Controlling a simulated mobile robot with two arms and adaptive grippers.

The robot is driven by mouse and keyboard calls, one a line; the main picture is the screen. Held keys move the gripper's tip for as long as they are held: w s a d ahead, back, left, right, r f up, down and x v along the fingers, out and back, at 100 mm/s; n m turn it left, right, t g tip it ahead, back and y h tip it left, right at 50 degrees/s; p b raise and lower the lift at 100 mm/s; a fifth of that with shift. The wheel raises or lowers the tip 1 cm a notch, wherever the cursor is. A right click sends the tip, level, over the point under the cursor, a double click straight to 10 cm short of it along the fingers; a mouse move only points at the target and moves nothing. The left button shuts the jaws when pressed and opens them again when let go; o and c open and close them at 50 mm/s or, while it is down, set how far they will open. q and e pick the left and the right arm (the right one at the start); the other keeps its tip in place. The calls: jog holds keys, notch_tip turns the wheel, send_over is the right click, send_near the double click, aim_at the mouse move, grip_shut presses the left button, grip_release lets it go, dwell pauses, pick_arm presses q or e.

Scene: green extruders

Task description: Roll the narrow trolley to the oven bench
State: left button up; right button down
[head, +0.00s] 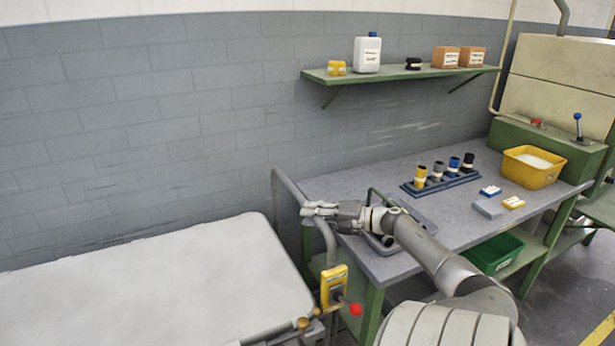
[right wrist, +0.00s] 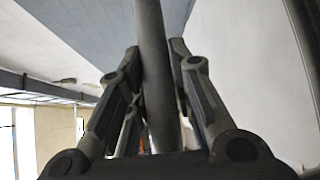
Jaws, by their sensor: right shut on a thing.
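My right gripper (head: 322,212) is shut on a grey tubular handle (head: 290,187), at the right end of a long, white-topped body (head: 140,285) that I take for the trolley. In the right wrist view the tube (right wrist: 152,70) runs between both fingers of the gripper (right wrist: 158,85). The trolley's near and left parts are cut off by the frame, and its wheels are out of sight. A grey-topped bench with green legs (head: 345,182) stands right beside the handle; I cannot tell if it is the oven bench. My left gripper is not in view.
A yellow box with a red knob (head: 333,287) is at the trolley's right end. On the bench are a rack of bottles (head: 440,180) and a yellow bin (head: 532,166). A green bin (head: 493,252) sits below. A shelf (head: 400,73) is on the wall. Floor shows at lower right.

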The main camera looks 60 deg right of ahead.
jog(key=shift+d+r, duration=0.1)
jog(key=shift+d, duration=0.05)
jog(key=c, duration=1.6)
grip_release()
jog(key=o, duration=0.3)
jog(key=shift+s+d, duration=0.15)
jog(key=shift+s, duration=0.05)
jog(key=v, duration=1.2)
